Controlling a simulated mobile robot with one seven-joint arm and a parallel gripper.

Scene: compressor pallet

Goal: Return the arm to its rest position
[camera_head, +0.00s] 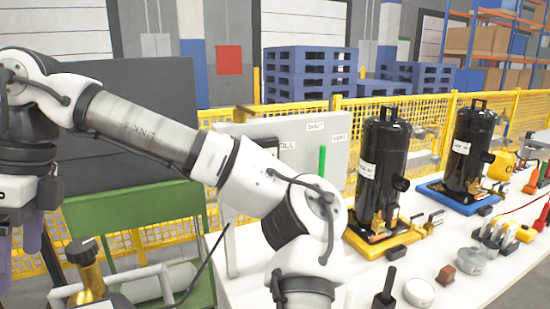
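My arm (140,125) reaches from the left edge across the middle of the view. It is bent, with its white wrist joint (318,215) low over the near edge of the white table. The last visible link (303,288) points down and runs out at the bottom edge. My gripper is below the frame and does not show, so whether it holds anything is hidden. A black compressor (384,170) stands upright on a yellow base to the right of the wrist, apart from it.
A second black compressor (468,150) stands on a blue base further right. The white table (445,270) carries small parts, including a black-handled tool (384,290) and a round white piece (419,292). A grey panel (330,160) stands behind my forearm. A green cart (140,212) is at left, a yellow fence (440,115) behind.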

